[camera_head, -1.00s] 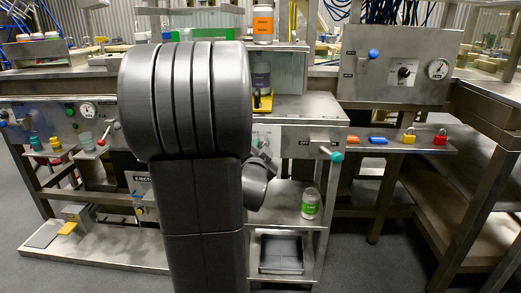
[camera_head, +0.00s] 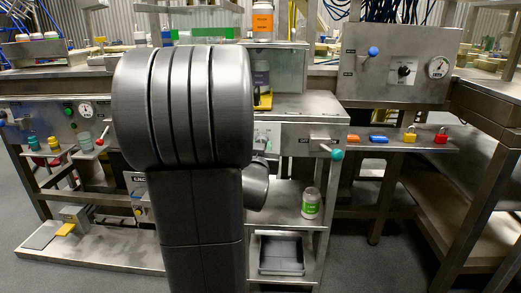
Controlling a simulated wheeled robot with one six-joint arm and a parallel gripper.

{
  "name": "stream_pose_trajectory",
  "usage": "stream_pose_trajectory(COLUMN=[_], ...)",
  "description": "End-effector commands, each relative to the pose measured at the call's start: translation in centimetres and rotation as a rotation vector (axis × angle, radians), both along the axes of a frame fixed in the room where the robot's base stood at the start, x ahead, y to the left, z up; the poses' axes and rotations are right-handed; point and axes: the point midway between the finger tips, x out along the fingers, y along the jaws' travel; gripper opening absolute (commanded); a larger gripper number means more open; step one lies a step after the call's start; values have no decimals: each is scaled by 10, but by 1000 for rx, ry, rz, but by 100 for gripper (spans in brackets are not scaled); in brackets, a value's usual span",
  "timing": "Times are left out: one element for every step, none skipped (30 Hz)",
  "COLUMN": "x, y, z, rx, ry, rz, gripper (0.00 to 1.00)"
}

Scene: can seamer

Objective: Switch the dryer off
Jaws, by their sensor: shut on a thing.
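My dark grey arm (camera_head: 200,110) fills the middle of the view and hides much of the bench front. Its rounded end segment (camera_head: 256,187) shows at the right of the arm, close below the control panel (camera_head: 290,132). My gripper cannot be made out; the arm covers it, and what it holds is hidden. A teal-knobbed lever (camera_head: 336,154) on this panel points right, beside an OFF label. A box at the back right carries a blue-knobbed lever (camera_head: 373,52), a black dial (camera_head: 404,70) and a gauge (camera_head: 438,67). I cannot read which control is marked dryer.
A jar with a green label (camera_head: 311,203) stands on the shelf below the panel, above a grey tray (camera_head: 281,254). Several coloured padlocks, one of them red (camera_head: 440,136), lie on the right ledge. An orange-labelled jar (camera_head: 263,22) stands on top. A red-knobbed lever (camera_head: 100,142) is at left.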

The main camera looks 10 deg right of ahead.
Motion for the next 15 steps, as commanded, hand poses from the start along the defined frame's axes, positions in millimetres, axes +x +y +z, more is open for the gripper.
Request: stream_pose_trajectory(x=[-1, -1, -1, -1, -1, -1, -1, -1, -1, -1, -1, -1, -1, -1, -1], y=[0, 0, -1, -1, -1, -1, -1, -1, -1, -1, -1, -1, -1, -1, -1], z=[-2, -2, -2, -2, -2, -2, -2, -2, -2, -2, -2, -2, -2, -2, -2], rx=[-37, -62, -92, -114, -136, -163, -181, -199, -221, -236, -251, -268, -280, -291, -303], ry=[13, 20, 30, 35, 42, 50, 55, 61, 67, 71, 76, 80, 84, 87, 91], rz=[0, 0, 0, 0, 0, 0, 0, -1, 0, 0, -1, 0, -1, -1, 0], gripper=[8, 8, 8, 8, 8, 8, 8, 8, 8, 8, 8, 8, 8, 8, 8])
